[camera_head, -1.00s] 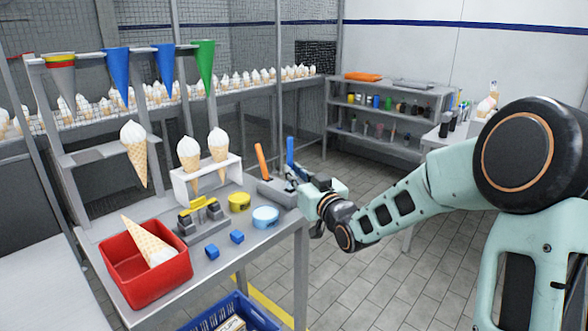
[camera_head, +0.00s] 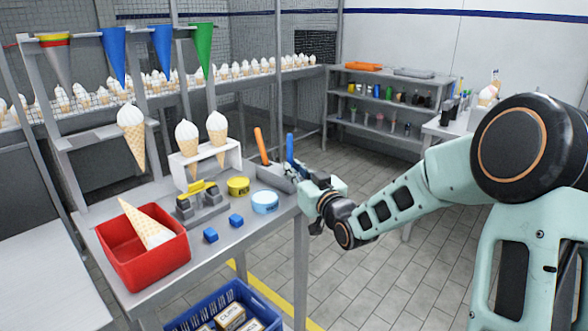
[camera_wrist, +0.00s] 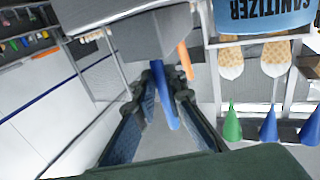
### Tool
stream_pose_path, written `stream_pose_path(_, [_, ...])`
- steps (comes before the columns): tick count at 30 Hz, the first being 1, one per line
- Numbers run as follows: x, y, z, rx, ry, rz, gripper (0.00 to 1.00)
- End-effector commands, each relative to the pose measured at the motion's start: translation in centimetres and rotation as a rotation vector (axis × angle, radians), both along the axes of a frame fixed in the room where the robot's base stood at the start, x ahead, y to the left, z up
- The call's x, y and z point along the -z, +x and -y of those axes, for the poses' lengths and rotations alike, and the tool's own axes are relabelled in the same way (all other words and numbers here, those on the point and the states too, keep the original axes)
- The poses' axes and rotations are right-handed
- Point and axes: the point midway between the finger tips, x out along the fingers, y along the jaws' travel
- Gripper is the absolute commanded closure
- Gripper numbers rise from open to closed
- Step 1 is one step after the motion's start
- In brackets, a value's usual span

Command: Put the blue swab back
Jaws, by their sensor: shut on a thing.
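The blue swab (camera_head: 290,147) stands nearly upright at the right end of the grey holder (camera_head: 276,180). My gripper (camera_head: 292,172) is at that end of the holder, shut on the blue swab. In the wrist view the blue swab (camera_wrist: 162,92) lies between the fingers, close to the grey block of the holder (camera_wrist: 150,36). An orange swab (camera_head: 262,147) stands tilted in the holder to the left. Whether the blue swab's lower end is inside the holder is hidden.
A blue-white round tub (camera_head: 265,203) and a yellow tub (camera_head: 238,187) stand left of the holder. Two blue cubes, a red bin (camera_head: 125,268) with a cone and a cone stand (camera_head: 228,158) share the table. Free floor lies to the right.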

Motion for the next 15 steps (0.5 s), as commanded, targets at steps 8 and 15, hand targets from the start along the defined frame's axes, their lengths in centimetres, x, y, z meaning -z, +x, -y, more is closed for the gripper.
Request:
stream_pose_path(8, [0.65, 0.0, -0.01, 0.0, 0.0, 0.001, 1.0])
stream_pose_path(15, [0.8, 0.0, 0.0, 0.0, 0.0, 0.001, 0.8])
